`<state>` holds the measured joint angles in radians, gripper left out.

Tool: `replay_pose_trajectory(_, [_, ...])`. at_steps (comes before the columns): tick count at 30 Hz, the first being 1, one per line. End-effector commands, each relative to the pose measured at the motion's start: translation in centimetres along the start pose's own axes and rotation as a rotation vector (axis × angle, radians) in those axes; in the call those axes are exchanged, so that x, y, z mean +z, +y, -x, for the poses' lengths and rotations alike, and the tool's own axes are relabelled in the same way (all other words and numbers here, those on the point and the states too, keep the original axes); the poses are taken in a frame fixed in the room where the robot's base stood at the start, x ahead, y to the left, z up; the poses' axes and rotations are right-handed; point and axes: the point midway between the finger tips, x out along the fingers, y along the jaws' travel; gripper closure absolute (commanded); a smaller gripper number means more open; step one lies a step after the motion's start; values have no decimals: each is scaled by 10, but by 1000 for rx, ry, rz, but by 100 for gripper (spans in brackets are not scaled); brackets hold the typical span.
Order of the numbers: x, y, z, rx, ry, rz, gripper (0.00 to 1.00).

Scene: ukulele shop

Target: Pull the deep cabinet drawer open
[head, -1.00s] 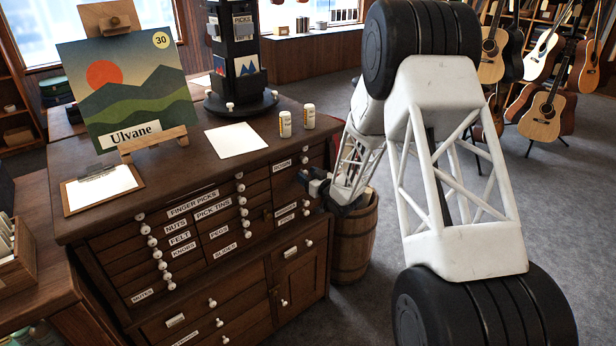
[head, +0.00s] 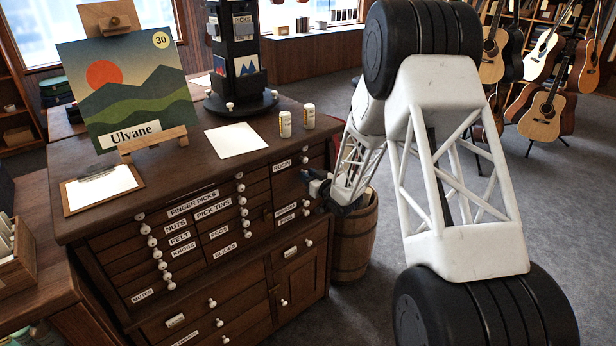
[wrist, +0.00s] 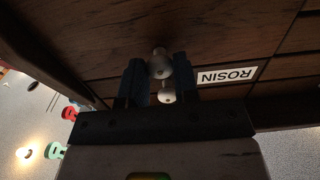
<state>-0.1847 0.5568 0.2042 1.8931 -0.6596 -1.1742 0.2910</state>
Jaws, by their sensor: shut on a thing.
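The dark wood cabinet (head: 150,212) has many small labelled drawers with white knobs above larger ones. My gripper (head: 312,182) is at its right side, by the upper right drawers. In the wrist view my gripper's two dark fingers (wrist: 157,84) are on either side of a pale round knob (wrist: 160,66) and shut on it. A drawer front with an upside-down ROSIN label (wrist: 228,75) is beside the fingers. A second pale knob (wrist: 167,95) shows just below the first. I cannot tell whether the held drawer stands out from the cabinet.
A wooden barrel (head: 355,240) stands close to the cabinet's right side, under my wrist. Two small bottles (head: 285,124), a paper sheet (head: 236,140), a clipboard (head: 100,188) and a painting on an easel (head: 128,82) are on top. Open carpet lies to the right.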

Motion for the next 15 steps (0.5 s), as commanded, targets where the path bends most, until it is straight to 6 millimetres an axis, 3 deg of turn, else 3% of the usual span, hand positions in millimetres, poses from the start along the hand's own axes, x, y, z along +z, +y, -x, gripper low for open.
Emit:
replay_pose_trajectory(8, [0,0,26,1,-1,-1,100])
replay_pose_trajectory(15, [0,0,69,2,-1,0,100])
